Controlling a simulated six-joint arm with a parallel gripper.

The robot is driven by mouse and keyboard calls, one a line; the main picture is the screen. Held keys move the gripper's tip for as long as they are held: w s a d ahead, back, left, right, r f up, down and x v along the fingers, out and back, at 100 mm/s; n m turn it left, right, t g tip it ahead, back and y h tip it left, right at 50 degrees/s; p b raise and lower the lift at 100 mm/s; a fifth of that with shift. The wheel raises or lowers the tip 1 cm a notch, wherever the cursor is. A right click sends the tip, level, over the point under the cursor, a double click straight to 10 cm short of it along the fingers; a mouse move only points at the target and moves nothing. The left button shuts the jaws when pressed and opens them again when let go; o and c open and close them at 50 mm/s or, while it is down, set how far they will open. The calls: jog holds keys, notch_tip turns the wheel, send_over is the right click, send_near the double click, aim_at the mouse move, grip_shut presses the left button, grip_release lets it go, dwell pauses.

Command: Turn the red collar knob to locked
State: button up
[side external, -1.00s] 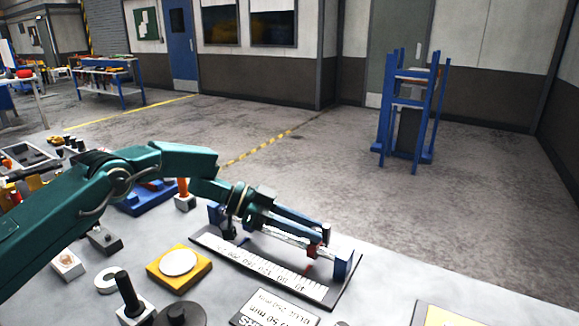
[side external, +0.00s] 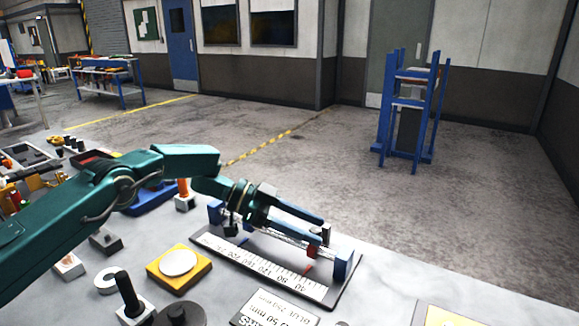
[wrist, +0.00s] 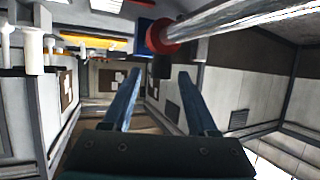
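The red collar (wrist: 163,36) sits around a metal rod (wrist: 225,17) at the top of the wrist view. A dark knob (wrist: 160,67) projects from it. In the side view the collar (side external: 311,251) is mostly hidden by a finger, near the right end of the rail. A red pointer (side external: 308,268) lies below it over the scale (side external: 262,268). My gripper (side external: 318,232) is open, its blue fingers reaching along the rail toward the collar. In the wrist view the dark knob shows between the two fingertips of my gripper (wrist: 158,73), apart from both. No locked marking is readable.
Blue end blocks (side external: 343,264) hold the rail. A yellow pad with a white disc (side external: 178,263), a black-handled block (side external: 128,295) and a label plate (side external: 275,308) lie nearby. A yellow-edged panel (side external: 447,315) is at the front right.

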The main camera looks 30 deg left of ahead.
jog(key=v, duration=0.5)
dwell(0.3)
jog(key=shift+w+d+f+n+t+y, duration=0.15)
jog(key=shift+d+f+n+t+y, duration=0.2)
jog(key=shift+d+n+t+y, duration=0.55)
jog(key=shift+w+d+f+n+t+y, duration=0.1)
jog(key=shift+d+f+n+t+y, duration=0.4)
jog(key=shift+n+t, duration=0.55)
jog(key=shift+w+d+f+n+t+y, duration=0.15)
jog(key=shift+d+f+n+t+y, duration=0.1)
jog(key=shift+d+n+t+y, duration=0.7)
jog(key=shift+a, duration=0.15)
jog(key=shift+h, duration=0.25)
grip_shut()
